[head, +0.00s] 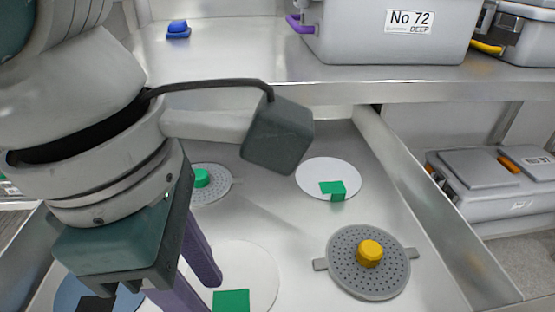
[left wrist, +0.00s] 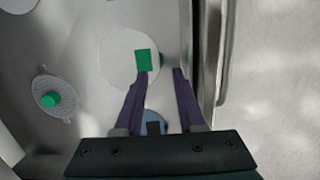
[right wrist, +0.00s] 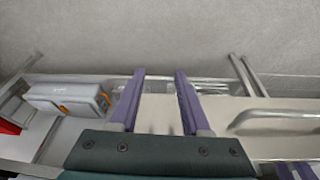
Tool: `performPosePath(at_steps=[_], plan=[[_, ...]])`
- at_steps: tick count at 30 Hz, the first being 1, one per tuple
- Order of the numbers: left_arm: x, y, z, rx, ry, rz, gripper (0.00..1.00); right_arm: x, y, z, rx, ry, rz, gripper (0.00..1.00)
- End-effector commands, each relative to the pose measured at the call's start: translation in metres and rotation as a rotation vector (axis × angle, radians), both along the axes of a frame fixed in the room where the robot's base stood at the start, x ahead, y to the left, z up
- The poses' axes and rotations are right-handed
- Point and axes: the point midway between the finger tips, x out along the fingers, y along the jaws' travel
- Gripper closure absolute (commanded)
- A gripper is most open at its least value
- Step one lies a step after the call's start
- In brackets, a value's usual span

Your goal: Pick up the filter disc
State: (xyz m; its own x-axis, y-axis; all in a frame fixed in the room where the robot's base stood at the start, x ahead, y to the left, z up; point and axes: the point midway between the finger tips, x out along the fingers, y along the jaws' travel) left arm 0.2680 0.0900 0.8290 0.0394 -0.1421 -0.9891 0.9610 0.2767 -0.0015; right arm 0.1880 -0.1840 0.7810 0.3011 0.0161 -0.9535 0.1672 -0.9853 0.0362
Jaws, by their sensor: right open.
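Two grey perforated filter discs with side tabs lie flat in the metal tray. One filter disc (head: 345,273) has a yellow knob (head: 370,253) and lies at front right in the head view. The other filter disc (head: 212,194) has a green knob (head: 202,177) and is partly hidden behind my left arm; it also shows in the left wrist view (left wrist: 41,84). My left gripper (left wrist: 160,72) is open and empty, its fingers near a white circle (left wrist: 112,62) with a green square (left wrist: 143,58). My right gripper (right wrist: 160,74) is open and empty, away from both discs.
Another white circle (head: 320,172) with a green square lies near the tray's back. A blue circle (head: 70,292) is at front left. The tray's right wall (head: 430,205) rises beside the yellow-knobbed disc. Grey bins (head: 385,45) stand on the shelf above.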

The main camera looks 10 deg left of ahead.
Motion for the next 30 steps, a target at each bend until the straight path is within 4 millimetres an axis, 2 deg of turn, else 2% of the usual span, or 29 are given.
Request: performPosePath(at_steps=[12, 20, 30], plan=[[0.0, -0.008, -0.054, -0.001, 0.001, 0.0, 0.61, 0.0, 0.0, -0.012, 0.0, 0.001, 0.0, 0.53], [0.001, -0.008, -0.056, -0.002, -0.001, -0.001, 0.61, 0.001, 0.0, -0.011, 0.001, -0.003, 0.0, 0.53], [0.001, -0.008, -0.056, -0.002, -0.002, -0.001, 0.97, 0.001, 0.001, -0.011, 0.005, -0.004, -0.003, 0.53]])
